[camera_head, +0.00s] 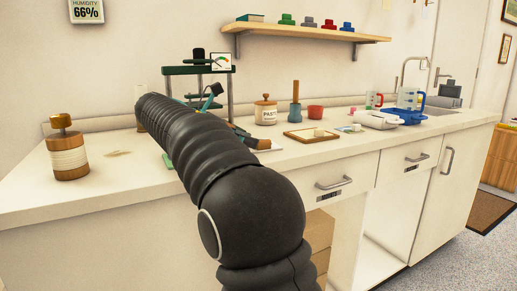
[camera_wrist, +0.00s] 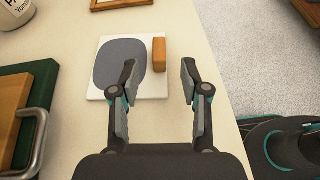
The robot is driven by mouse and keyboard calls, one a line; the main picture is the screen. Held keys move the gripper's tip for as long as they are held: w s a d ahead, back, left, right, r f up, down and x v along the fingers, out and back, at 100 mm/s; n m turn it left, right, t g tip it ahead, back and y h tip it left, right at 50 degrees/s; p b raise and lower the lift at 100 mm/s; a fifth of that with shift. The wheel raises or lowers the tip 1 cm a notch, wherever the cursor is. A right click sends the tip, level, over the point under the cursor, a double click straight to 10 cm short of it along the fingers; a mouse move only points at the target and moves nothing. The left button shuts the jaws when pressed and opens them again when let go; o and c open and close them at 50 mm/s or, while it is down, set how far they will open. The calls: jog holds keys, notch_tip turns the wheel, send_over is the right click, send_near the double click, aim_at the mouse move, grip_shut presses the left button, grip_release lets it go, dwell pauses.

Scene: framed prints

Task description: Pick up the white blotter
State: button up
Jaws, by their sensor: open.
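My gripper (camera_wrist: 158,72) is open and empty in the wrist view, its fingertips reaching over the right part of a flat white slab (camera_wrist: 153,87). The slab bears a dark grey oval patch (camera_wrist: 120,62), and a small brown block (camera_wrist: 159,52) stands on its right edge, just ahead of the gap between the fingers. A small white piece (camera_head: 319,132) lies on a brown-framed tray (camera_head: 299,137) in the head view. I cannot tell for certain which white thing is the blotter.
A green and brown board with a metal handle (camera_wrist: 27,118) lies left of my gripper. A press (camera_head: 198,70) stands behind my arm. The counter's edge runs just right of the slab.

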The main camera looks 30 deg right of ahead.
jog(key=x, duration=0.3)
jog(key=shift+d+b, duration=0.25)
jog(key=shift+b, duration=0.1)
grip_shut()
jog(key=shift+r, duration=0.1)
